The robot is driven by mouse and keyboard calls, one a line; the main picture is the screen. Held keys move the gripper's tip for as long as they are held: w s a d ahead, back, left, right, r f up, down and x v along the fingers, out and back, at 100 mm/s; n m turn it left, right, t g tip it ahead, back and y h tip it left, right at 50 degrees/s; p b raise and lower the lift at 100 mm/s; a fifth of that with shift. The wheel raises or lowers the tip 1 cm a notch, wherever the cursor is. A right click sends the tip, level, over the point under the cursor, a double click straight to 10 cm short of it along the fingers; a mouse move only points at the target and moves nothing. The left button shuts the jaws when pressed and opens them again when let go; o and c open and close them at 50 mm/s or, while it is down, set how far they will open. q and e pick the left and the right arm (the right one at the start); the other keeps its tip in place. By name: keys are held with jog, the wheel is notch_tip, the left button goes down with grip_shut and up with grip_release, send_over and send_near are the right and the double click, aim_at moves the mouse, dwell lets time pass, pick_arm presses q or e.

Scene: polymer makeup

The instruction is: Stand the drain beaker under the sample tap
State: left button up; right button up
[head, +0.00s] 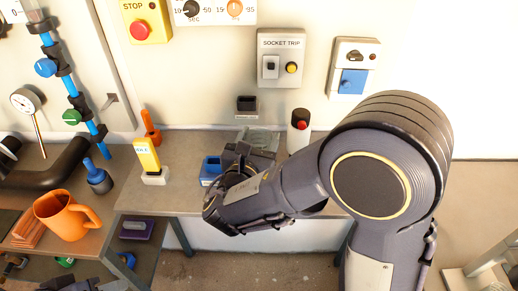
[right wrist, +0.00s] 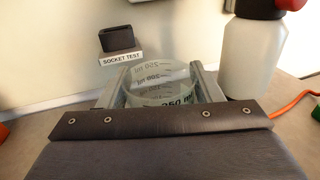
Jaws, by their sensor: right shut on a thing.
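The drain beaker is a clear glass with printed volume marks. It shows in the right wrist view (right wrist: 160,82) between the two fingers of my right gripper (right wrist: 158,88), which is shut on it. In the head view the beaker (head: 262,136) shows faintly at the back of the bench, beyond my right gripper (head: 250,150), partly hidden by the wrist. I cannot tell if it touches the bench. No tap is clearly labelled; a blue pipe with a blue knob (head: 45,67) and a green knob (head: 72,117) runs down the left wall. Dark parts at the bottom left may be my left gripper.
An orange mug (head: 66,217) stands on the left table. A small black socket (right wrist: 117,39) is on the wall behind.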

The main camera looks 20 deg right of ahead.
aim_at(262, 143)
jog(key=shift+w+f, duration=0.15)
jog(key=shift+f, duration=1.65)
jog(key=shift+f, duration=0.1)
jog(key=shift+f+b, duration=0.15)
jog(key=shift+b, duration=0.15)
jog(key=o, duration=1.1)
jog(key=shift+c, duration=0.2)
